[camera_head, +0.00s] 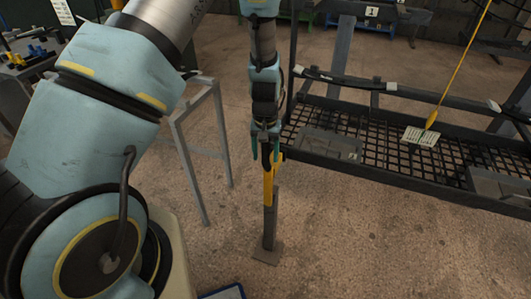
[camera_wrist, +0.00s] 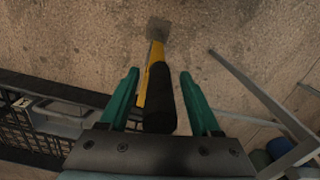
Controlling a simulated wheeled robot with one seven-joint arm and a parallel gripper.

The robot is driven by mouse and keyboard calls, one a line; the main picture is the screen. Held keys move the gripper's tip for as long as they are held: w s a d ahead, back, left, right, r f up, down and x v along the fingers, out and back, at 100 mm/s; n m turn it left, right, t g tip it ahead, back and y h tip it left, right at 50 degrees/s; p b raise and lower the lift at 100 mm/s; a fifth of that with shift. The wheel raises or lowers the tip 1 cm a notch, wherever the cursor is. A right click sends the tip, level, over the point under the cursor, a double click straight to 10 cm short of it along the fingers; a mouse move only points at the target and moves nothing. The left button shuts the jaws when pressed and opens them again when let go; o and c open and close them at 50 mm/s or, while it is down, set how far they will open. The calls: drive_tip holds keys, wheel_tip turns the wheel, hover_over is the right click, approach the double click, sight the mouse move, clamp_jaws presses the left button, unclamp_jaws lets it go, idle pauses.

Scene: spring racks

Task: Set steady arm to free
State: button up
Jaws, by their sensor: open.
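A yellow lever (camera_head: 268,188) with a black grip stands nearly upright on a grey floor post (camera_head: 269,228); it appears to be the steady arm. In the wrist view the yellow lever (camera_wrist: 154,57) and its black grip (camera_wrist: 160,105) lie between my fingers. My gripper (camera_head: 267,152) is pointed down over the top of the lever. Its teal fingers (camera_wrist: 160,74) are open, one on each side of the black grip, with a visible gap on both sides. The lever's pivot is hard to make out.
A dark mesh rack (camera_head: 375,155) stands close to the right of the lever. A yellow rod (camera_head: 459,65) with a tag hangs over it. A grey metal frame (camera_head: 198,145) stands to the left. Bare concrete floor (camera_head: 340,245) lies in front.

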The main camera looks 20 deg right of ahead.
drive_tip(key=shift+c, duration=0.2)
clamp_jaws()
idle(1.1)
